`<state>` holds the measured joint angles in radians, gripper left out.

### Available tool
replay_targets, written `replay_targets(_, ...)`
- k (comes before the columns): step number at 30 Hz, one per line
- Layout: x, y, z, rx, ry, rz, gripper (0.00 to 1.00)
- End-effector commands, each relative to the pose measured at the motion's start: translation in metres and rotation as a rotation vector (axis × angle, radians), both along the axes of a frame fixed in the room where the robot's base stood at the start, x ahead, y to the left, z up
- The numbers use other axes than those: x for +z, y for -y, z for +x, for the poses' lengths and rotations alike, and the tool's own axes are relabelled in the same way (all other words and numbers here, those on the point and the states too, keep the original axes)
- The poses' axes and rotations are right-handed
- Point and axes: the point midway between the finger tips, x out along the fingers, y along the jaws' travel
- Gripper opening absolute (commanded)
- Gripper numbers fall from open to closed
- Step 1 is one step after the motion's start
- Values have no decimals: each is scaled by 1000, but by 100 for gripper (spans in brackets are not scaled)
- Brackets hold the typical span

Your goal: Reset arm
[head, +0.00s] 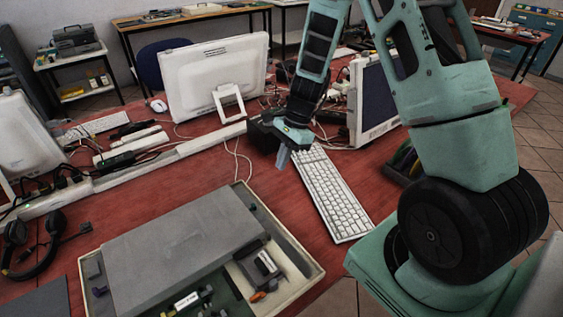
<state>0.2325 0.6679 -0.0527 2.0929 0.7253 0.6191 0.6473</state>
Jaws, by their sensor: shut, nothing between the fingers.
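My gripper (283,157) is at the end of my green and black arm. It points down above the red desk (270,185), just left of the top end of a white keyboard (332,194). Its fingers are small in the picture and look closed together, with nothing seen between them. I cannot tell exactly how high it is above the desk. Thin white cables (238,150) lie on the desk to its left. Part of the cable clutter behind is hidden by my arm.
A tray (317,270) with a grey panel and small parts sits in front. A white monitor (217,78) stands behind, and another screen (378,98) is right of my gripper. Tangled cables (335,95) lie between them. Headphones (35,245) lie at left. Red desk is bare between tray and keyboard.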

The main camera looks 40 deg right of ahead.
Motion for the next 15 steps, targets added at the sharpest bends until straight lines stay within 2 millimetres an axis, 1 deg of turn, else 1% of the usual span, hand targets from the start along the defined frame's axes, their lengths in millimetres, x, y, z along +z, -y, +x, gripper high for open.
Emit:
replay_targets(10,0,0,0,0,0,0,0)
replay_targets(11,2,-3,0,12,4,1,0)
replay_targets(13,11,-19,-2,82,23,2,0)
replay_targets(14,17,-29,-4,132,35,2,0)
replay_targets(15,27,-45,-9,213,55,2,0)
